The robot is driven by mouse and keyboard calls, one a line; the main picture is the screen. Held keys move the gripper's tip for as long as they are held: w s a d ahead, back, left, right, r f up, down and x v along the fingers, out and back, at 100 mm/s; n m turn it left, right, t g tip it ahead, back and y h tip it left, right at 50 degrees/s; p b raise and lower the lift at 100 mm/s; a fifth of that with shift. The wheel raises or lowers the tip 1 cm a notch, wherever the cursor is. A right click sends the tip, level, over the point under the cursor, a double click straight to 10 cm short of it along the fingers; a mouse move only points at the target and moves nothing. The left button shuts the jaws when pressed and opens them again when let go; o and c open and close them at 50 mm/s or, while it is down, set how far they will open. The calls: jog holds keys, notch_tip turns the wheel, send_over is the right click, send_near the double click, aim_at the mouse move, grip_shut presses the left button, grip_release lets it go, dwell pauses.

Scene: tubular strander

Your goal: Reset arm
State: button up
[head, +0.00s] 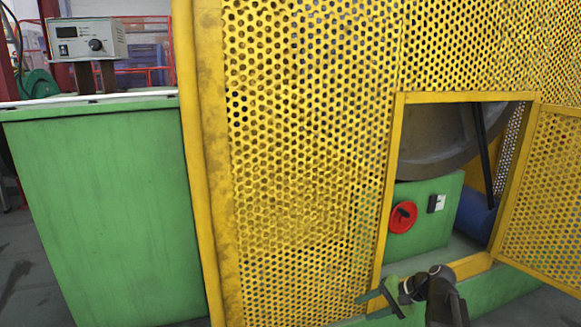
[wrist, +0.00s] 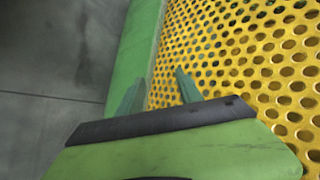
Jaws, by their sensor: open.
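My gripper (head: 380,304) is low in the head view, in front of the yellow perforated guard (head: 300,150) near the lower left corner of the guard's opening. In the wrist view its two green fingers (wrist: 160,90) are spread apart, with nothing between them. The perforated panel (wrist: 250,60) fills the right of that view, beyond the fingers. I cannot tell whether a finger touches it. My dark arm link shows at the bottom of the head view.
A perforated door (head: 545,190) stands open at the right. Inside the opening are a red round knob (head: 402,217) on a green block and a large grey drum (head: 435,140). A green cabinet (head: 105,210) with a control box (head: 88,40) stands left. Grey floor (wrist: 50,70) is clear.

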jog(key=s+a+r+n+g+h+p, duration=0.3)
jog(key=s+a+n+g+h+p, duration=0.1)
jog(key=s+a+n+h+p, duration=0.45)
notch_tip(320, 180, up, 36)
jog(key=s+d+m+p, duration=0.1)
jog(key=d+p, duration=0.1)
jog(key=p, duration=3.4)
jog(key=shift+s+r, duration=0.15)
jog(key=shift+r, duration=0.1)
jog(key=shift+d+m, duration=0.15)
jog(key=shift+m, duration=0.1)
jog(key=shift+c, duration=0.7)
